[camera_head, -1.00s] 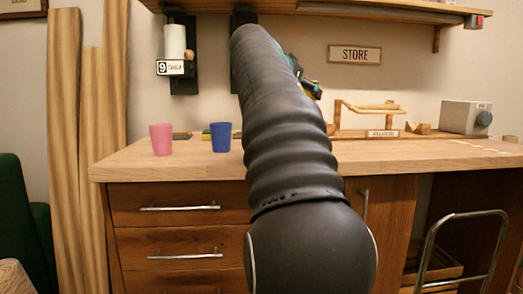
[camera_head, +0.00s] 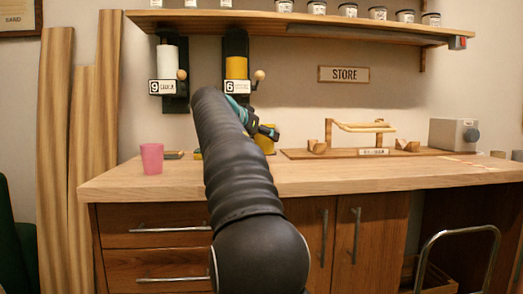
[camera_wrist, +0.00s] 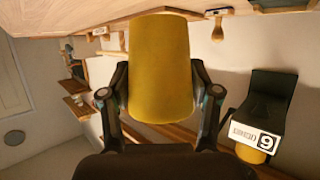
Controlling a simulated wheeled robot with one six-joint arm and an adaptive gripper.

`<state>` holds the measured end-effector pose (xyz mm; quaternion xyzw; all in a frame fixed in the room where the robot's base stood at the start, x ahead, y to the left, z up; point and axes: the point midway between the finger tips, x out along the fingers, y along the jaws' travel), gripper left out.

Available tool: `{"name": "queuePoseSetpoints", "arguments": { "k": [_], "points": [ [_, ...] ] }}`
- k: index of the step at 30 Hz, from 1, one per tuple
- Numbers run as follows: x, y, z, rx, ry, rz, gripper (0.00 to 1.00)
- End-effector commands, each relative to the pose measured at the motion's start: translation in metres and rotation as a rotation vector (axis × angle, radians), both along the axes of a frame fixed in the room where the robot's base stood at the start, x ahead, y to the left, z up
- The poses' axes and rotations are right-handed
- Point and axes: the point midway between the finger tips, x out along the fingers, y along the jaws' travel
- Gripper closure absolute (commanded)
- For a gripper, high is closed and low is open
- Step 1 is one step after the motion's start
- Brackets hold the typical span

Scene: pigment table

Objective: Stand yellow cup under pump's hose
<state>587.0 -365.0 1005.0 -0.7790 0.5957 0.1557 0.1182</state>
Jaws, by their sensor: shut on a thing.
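The yellow cup (camera_wrist: 160,65) is between the fingers of my gripper (camera_wrist: 160,95) in the wrist view, which is turned upside down. My gripper is shut on its sides. In the head view the yellow cup (camera_head: 266,141) shows partly behind my gripper (camera_head: 264,131), above the back of the worktop. The wall pump with yellow pigment, labelled 6 (camera_head: 237,68), is up and left of it. That pump also shows in the wrist view (camera_wrist: 268,100), to the right of the cup. I cannot make out its hose, and my arm covers the area below it.
A pink cup (camera_head: 151,158) stands on the worktop (camera_head: 350,177) at left. A second pump, labelled 9 (camera_head: 169,75), holds white pigment. A wooden rack (camera_head: 365,140) and a grey box (camera_head: 453,133) stand at right. A shelf (camera_head: 300,22) with jars runs above. The front worktop is mostly clear.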

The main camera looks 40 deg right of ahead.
Motion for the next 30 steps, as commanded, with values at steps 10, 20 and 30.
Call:
{"name": "queuePoseSetpoints", "arguments": {
  "k": [10,20,30],
  "points": [
    [0.006,0.001,-0.033,0.000,0.002,0.001,0.95],
    [0.006,0.001,-0.040,-0.001,-0.002,0.001,0.95],
    [0.006,0.001,-0.048,0.000,-0.001,0.001,0.95]
  ]
}}
